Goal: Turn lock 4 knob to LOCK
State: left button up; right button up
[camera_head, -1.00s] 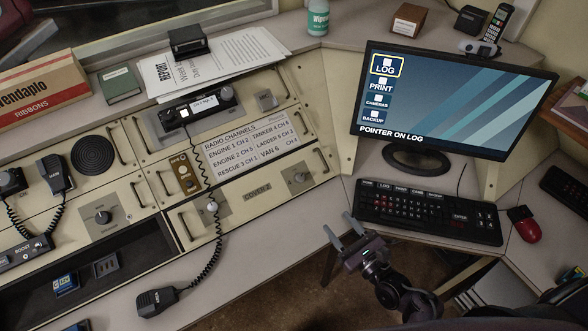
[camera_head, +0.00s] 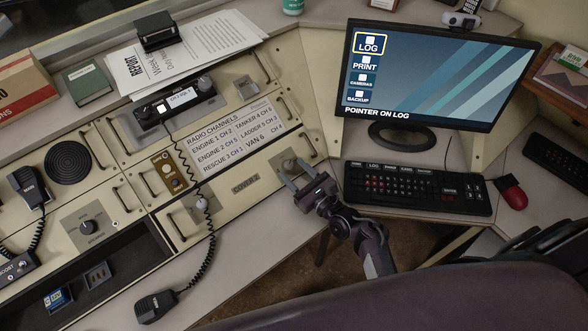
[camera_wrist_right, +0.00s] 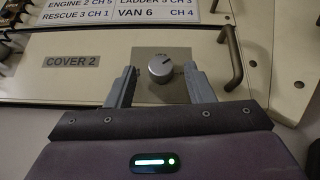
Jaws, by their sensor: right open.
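A round silver knob (camera_wrist_right: 160,64) on a grey plate sits at the right end of the panel marked COVER 2 (camera_wrist_right: 73,62). Its light pointer mark points up and right in the wrist view. The lettering around it is too small to read, so I cannot confirm that it is lock 4. The knob also shows in the head view (camera_head: 289,164), partly hidden by my gripper. My right gripper (camera_head: 293,172) is open and empty, its fingers reaching toward either side of the knob. I see no contact with it. My left gripper is not in view.
The keyboard (camera_head: 418,190) and monitor (camera_head: 435,75) are to the right.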

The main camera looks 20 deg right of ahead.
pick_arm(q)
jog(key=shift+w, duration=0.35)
pick_arm(e)
jog(key=shift+w+a, duration=0.15)
jog(key=shift+w, duration=0.3)
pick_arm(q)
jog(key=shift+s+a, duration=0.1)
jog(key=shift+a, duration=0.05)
pick_arm(e)
jog(key=c, duration=1)
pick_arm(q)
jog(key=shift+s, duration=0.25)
pick_arm(e)
jog(key=shift+w+d+n+g+y, duration=0.15)
jog(key=shift+n+g+y, duration=0.35)
jog(key=shift+n+y, duration=0.45)
jog(key=shift+s+d+n+g+y, duration=0.1)
jog(key=shift+n+g+y, duration=0.55)
jog(key=shift+n, duration=0.5)
jog(key=shift+t, duration=0.25)
jog(key=o, duration=1)
